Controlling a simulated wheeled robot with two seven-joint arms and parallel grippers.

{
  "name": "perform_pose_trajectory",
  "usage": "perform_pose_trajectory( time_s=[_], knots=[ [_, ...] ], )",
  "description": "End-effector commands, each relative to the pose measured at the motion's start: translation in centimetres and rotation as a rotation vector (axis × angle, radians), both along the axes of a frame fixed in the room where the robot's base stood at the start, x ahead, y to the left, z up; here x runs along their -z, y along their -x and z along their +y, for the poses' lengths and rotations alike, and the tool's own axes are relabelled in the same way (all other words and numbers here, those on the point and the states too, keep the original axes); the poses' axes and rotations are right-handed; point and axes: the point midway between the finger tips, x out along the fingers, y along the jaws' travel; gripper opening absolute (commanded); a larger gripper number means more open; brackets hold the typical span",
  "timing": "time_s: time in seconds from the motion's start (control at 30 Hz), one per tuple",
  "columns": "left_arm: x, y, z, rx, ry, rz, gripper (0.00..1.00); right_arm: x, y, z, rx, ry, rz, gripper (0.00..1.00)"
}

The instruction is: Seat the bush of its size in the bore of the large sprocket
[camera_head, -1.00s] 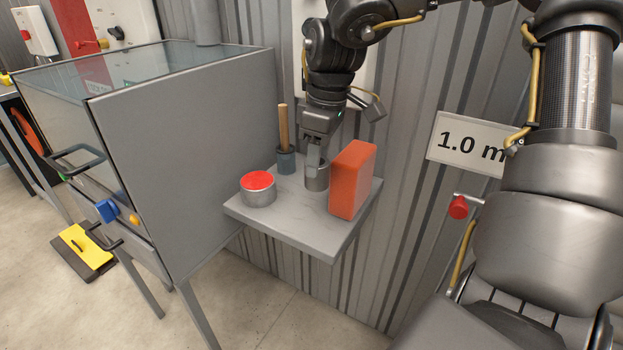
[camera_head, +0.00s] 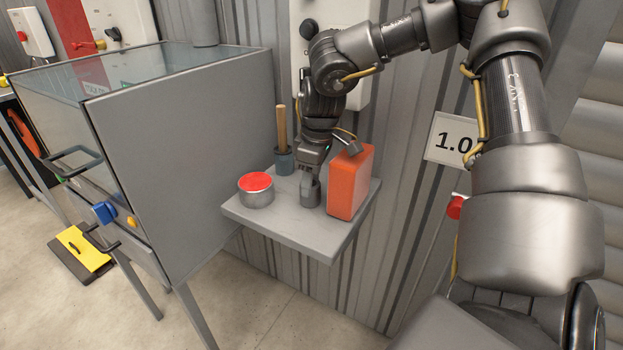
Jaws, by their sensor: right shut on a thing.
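My right gripper (camera_head: 308,178) reaches down over the small grey shelf (camera_head: 285,235) and is shut on a short grey metal cylinder (camera_head: 310,197), which looks like a bush. The cylinder is at the shelf top, between a red-topped round tin and an orange block. I cannot tell whether it touches the shelf. The gripper's fingertips are partly hidden against it, grey on grey. No large sprocket shows in this view. My left gripper is not in view.
The orange block (camera_head: 350,183) stands close on the right of the gripper. The red-topped tin (camera_head: 256,191) is on the left, and a grey pot (camera_head: 285,162) with a wooden handle stands behind. A large grey cabinet (camera_head: 190,150) borders the shelf's left side. The shelf's front is clear.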

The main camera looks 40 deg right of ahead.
Motion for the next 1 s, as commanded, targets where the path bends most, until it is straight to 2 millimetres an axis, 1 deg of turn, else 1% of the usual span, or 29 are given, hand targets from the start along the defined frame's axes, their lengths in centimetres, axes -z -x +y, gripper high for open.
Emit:
perform_pose_trajectory(
  time_s=[0.1,0.33,0.43,0.47,0.6,0.63,0.87,1.0],
  knots=[
    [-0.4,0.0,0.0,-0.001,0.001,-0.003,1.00,0.0,0.0,0.0,-0.001,0.000,-0.002,0.15],
    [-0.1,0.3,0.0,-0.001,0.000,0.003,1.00,0.2,-0.1,0.1,-0.001,0.000,-0.002,0.15],
    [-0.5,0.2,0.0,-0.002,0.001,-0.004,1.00,0.3,0.0,0.0,0.000,0.000,-0.002,0.15],
    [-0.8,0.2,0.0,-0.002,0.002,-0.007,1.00,0.3,0.0,0.0,0.000,0.000,-0.001,0.45],
    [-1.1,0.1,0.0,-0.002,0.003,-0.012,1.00,0.2,0.0,0.0,0.000,0.000,-0.001,0.63],
    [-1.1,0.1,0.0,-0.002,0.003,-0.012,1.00,0.2,0.0,0.0,0.000,0.000,-0.001,0.65],
    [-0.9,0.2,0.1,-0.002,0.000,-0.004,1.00,0.2,0.0,0.0,0.000,0.000,-0.001,0.65],
    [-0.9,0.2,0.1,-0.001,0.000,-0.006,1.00,-0.1,0.0,0.0,0.000,0.000,-0.001,0.65]
  ],
)
